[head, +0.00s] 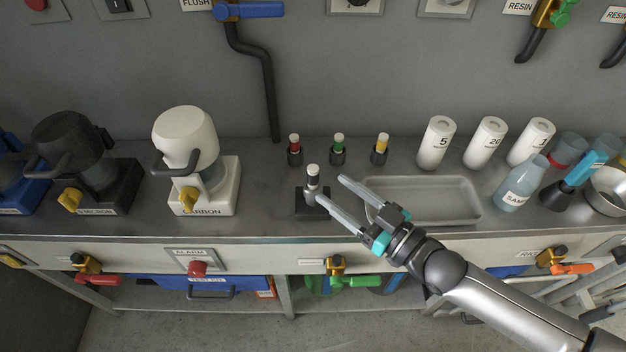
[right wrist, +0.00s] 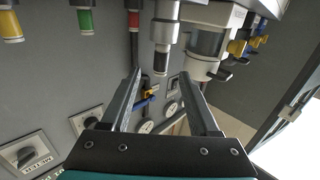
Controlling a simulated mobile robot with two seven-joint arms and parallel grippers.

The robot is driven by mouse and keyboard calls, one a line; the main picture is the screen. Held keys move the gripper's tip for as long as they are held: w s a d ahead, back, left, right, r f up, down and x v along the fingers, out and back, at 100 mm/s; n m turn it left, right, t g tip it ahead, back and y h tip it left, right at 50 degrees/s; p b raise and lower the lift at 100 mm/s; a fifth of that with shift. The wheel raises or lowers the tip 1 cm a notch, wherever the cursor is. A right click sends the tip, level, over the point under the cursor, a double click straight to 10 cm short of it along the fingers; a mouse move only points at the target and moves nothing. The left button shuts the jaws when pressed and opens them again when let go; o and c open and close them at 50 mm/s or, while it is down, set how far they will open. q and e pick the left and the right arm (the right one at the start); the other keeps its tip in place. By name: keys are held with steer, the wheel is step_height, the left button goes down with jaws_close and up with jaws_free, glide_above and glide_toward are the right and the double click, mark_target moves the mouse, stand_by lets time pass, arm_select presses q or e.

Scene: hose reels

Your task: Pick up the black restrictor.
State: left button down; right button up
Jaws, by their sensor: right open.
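The black restrictor (head: 313,183) is a small upright fitting with a pale cap and a dark band, standing in a dark block (head: 302,204) on the steel counter. It also shows in the right wrist view (right wrist: 162,48), upside down, above and beyond the fingertips. My right gripper (head: 335,192) is open and empty, just to the right of the restrictor, with its fingers pointing toward it; I see no contact. In the right wrist view its two fingers (right wrist: 162,85) are spread apart. My left gripper is not in view.
Red (head: 294,150), green (head: 338,150) and yellow (head: 380,149) fittings stand behind. A shallow tray (head: 440,212) lies to the right, under the gripper's side. White cylinders (head: 436,143) and a sample bottle (head: 519,184) stand further right. A white reel housing (head: 186,137) is at left.

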mark_target(320, 190)
steer(key=x, duration=0.4)
steer(key=shift+b, duration=0.35)
steer(key=shift+w+a, duration=0.35)
steer(key=b+x, duration=0.1)
steer(key=x, duration=0.3)
steer(key=shift+a+f, duration=0.1)
steer(key=shift+a, duration=0.1)
steer(key=shift+w+a, duration=0.15)
steer(key=shift+w, duration=0.05)
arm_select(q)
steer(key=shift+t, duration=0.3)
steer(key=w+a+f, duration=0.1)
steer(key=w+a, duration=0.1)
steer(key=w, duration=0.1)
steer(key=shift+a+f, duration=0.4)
arm_select(e)
steer(key=shift+c, duration=0.3)
steer(key=c, duration=0.3)
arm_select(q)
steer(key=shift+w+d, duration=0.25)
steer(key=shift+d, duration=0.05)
arm_select(e)
jaws_close()
